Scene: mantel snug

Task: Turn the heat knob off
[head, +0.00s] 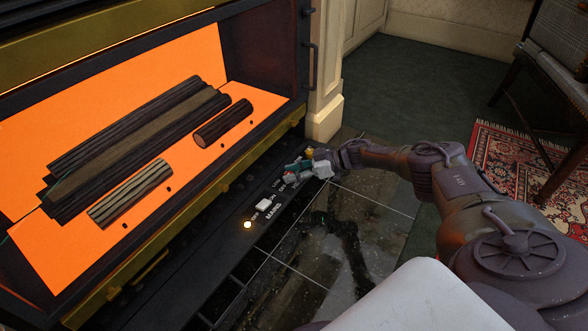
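A dark control strip (240,240) runs along the floor in front of the electric fire. My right gripper (300,169) is low over its far end, beside printed labels, one of which seems to read "LOW". The heat knob cannot be made out clearly; the gripper seems to cover its place. A small yellowish piece (309,152) shows just behind the fingers, and I cannot tell what it is. The fingers are too small and overlapped to show whether they are open or shut, or touching a knob. My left gripper is out of view.
The firebox glows orange behind dark logs (140,140). A pale pillar base (325,118) stands close behind the gripper. Dark tiles (375,205) in front are clear.

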